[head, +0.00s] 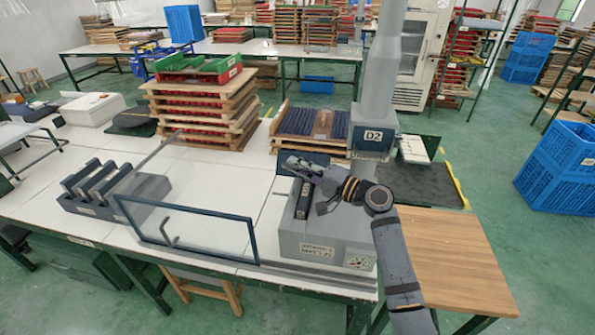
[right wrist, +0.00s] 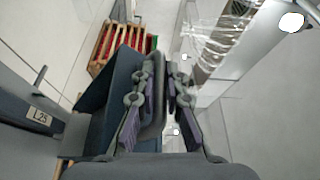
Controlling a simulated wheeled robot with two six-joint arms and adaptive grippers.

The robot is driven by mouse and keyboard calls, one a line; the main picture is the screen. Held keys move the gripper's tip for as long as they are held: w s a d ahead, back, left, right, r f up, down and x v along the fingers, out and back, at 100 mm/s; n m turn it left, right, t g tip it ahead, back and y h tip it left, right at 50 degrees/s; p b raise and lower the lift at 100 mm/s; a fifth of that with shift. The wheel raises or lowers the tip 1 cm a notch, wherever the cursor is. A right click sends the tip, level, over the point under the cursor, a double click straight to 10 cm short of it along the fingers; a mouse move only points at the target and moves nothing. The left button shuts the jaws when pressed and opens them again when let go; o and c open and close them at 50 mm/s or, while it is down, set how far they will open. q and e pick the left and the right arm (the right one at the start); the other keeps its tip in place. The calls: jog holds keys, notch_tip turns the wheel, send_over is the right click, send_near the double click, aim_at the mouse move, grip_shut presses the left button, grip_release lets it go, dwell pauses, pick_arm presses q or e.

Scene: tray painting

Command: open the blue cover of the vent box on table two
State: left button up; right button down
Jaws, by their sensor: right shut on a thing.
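A grey box (head: 325,238) stands at the right end of the near white table, with a printed label and a small dial on its front. A dark blue panel (head: 288,158), which looks like the blue cover, stands tilted up behind my right gripper (head: 296,165). The blue panel (right wrist: 108,88) also fills the left middle of the right wrist view, close beside the fingers. My right gripper (right wrist: 160,100) is shut on a dark, rounded edge that seems to belong to the cover; the exact contact is partly hidden by the fingers. My left gripper is out of view.
A clear pane in a dark blue frame (head: 195,262) stands left of the grey box. A grey pipe ends in a D2 block (head: 371,142) behind my right arm. Stacked trays (head: 205,115) and a rack of dark devices (head: 115,195) stand farther left.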

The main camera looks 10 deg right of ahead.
jog(key=c, duration=1.4)
grip_release()
